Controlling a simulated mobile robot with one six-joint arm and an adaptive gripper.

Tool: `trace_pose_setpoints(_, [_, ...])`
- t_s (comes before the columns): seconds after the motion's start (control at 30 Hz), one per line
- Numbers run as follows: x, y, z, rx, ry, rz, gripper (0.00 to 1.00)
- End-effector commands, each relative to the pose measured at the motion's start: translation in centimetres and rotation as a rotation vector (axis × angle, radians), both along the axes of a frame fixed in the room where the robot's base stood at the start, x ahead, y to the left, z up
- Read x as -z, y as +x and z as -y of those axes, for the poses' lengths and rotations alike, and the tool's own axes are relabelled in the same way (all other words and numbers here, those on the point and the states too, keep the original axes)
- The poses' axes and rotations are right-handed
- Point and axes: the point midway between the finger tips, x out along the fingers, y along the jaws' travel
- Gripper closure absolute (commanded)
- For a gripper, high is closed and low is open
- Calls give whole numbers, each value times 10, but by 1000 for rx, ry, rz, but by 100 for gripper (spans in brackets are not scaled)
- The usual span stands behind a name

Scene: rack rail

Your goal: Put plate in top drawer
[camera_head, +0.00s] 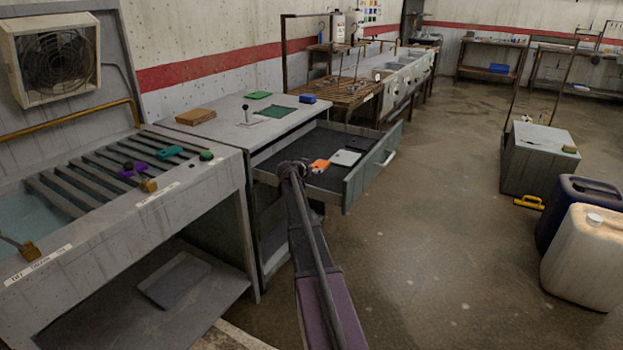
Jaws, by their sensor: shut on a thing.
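The top drawer (354,190) under the grey workbench is pulled open, and its dark inside shows. A small light-grey plate (346,158) is inside the drawer's outline, low over its floor or on it; I cannot tell which. An orange piece (320,166) sits between the plate and my gripper, and seems joined to the plate. My gripper (303,168) is over the drawer's near side, shut at the orange end of the plate. The fingertips are small and partly hidden by my arm.
A dark flat square (364,143) lies farther back in the drawer. The bench top (225,112) holds a brown block (196,117), green pieces and a blue box (308,98). A slatted rack (110,175) is at left.

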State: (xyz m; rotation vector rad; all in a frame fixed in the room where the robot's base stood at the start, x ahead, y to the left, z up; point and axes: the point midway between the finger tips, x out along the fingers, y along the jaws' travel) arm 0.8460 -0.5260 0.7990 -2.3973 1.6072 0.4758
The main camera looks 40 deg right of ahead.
Motion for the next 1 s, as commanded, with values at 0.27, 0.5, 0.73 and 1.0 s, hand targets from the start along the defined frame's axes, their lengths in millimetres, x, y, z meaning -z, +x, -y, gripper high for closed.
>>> trace_pose_setpoints(0.27, [25, 0, 0, 0, 0, 0, 81])
trace_pose_setpoints(0.5, [29, 0, 0, 0, 0, 0, 81])
trace_pose_setpoints(0.73, [29, 0, 0, 0, 0, 0, 81])
trace_pose_setpoints(1.0, [35, 0, -1, 0, 0, 0, 81])
